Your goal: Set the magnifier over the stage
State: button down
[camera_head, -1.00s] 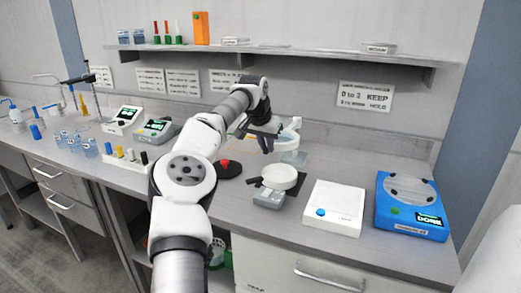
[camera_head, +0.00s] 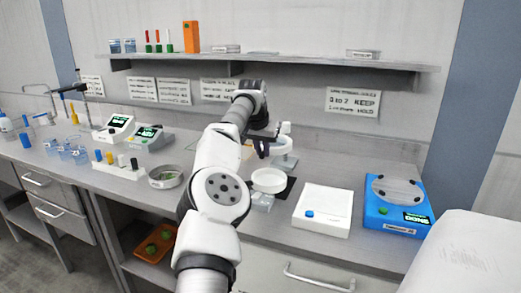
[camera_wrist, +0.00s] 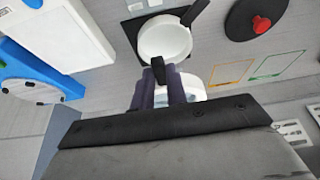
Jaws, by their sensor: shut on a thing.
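The magnifier (camera_head: 285,146) has a white ring head and stands at the back of the bench, behind the stage. My gripper (camera_head: 266,143) is at its left side, shut on part of it. In the wrist view my dark fingers (camera_wrist: 168,88) are closed, with the white ring (camera_wrist: 192,86) partly hidden behind them. The exact held part is hidden. The stage, a white round dish (camera_head: 269,180) on a black mat (camera_head: 290,187), is in front of the magnifier. It also shows in the wrist view (camera_wrist: 165,42), above my fingertips. The magnifier's ring appears beside the stage.
A white box with a blue knob (camera_head: 322,208) and a blue device (camera_head: 398,204) stand to the right. A black disc with a red button (camera_wrist: 261,24) and outlined rectangles (camera_wrist: 231,73) show in the wrist view. A shelf (camera_head: 270,60) runs above. A metal dish (camera_head: 166,178) stands left.

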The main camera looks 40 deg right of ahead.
jog(key=c, duration=1.4)
grip_release()
jog(key=shift+s+d, duration=0.15)
jog(key=shift+s, duration=0.15)
jog(key=shift+w, duration=0.1)
jog(key=shift+r, duration=0.2)
jog(key=v, duration=1.3)
jog(key=shift+r, duration=0.2)
